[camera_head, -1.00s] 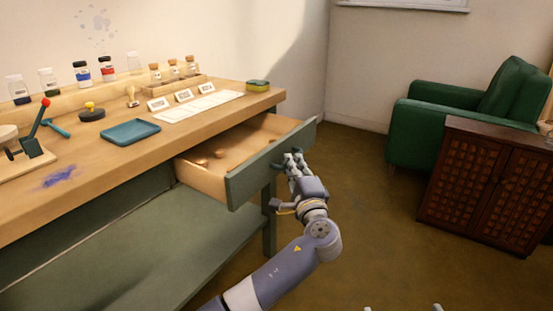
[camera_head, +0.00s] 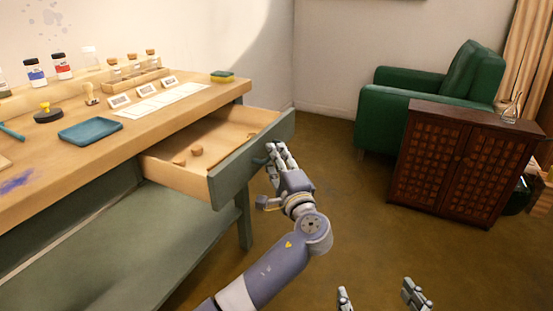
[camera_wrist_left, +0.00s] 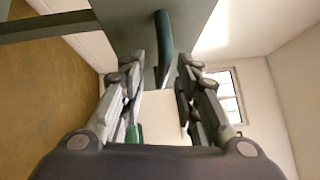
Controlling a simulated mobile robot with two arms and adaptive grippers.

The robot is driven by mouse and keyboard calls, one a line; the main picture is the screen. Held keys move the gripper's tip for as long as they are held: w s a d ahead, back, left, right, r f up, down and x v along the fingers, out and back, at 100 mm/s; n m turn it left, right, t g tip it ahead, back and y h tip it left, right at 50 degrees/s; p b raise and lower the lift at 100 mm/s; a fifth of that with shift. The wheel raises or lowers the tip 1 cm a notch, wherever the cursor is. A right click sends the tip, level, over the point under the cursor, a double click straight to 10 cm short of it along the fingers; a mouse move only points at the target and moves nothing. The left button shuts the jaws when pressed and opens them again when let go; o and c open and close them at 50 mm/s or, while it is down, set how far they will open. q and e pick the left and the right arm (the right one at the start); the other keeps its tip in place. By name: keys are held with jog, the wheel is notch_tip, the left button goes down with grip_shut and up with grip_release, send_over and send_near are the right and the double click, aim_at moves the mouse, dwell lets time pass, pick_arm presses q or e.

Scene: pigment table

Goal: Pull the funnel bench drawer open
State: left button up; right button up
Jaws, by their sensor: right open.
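The funnel bench drawer (camera_head: 232,175) stands pulled well out of the wooden bench (camera_head: 120,129), its green front facing right. Its dark green handle (camera_head: 261,161) also shows in the left wrist view (camera_wrist_left: 163,50). My left gripper (camera_head: 277,150) is at the handle. In the left wrist view its two fingers (camera_wrist_left: 161,62) stand either side of the handle, with a visible gap on each side. My right gripper (camera_head: 380,294) is open and empty at the bottom edge of the head view, well away from the drawer.
Small brown pieces (camera_head: 188,156) lie inside the drawer. A blue tray (camera_head: 90,131), jars, label cards and a sponge (camera_head: 222,76) are on the bench top. A dark cabinet (camera_head: 460,165) and green armchair (camera_head: 400,105) stand right. The floor before the drawer is clear.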

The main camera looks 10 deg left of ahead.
pick_arm(q)
jog(key=v, duration=1.2)
